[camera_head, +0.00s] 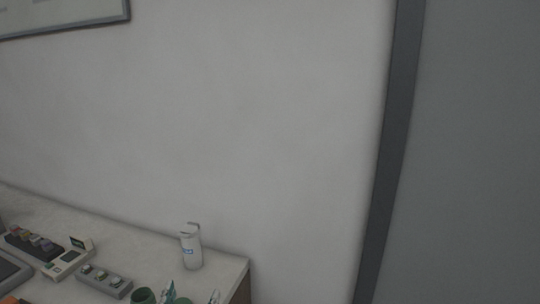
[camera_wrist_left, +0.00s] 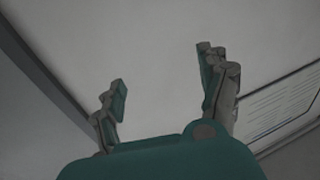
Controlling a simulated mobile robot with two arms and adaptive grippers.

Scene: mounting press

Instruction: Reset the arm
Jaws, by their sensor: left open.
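My left gripper (camera_wrist_left: 163,75) shows large in the left wrist view. Its two green-padded fingers stand wide apart with nothing between them. In the head view only green and grey parts of my left gripper (camera_head: 190,297) show at the bottom edge, in front of the table corner; the rest is cut off by the frame. My right gripper is in neither view.
A pale table (camera_head: 130,235) runs along the wall at lower left. On it stand a white bottle (camera_head: 191,248), a grey block with knobs (camera_head: 105,281), a small device (camera_head: 68,262) and a dark rack (camera_head: 34,243). A dark door frame (camera_head: 389,150) is at right.

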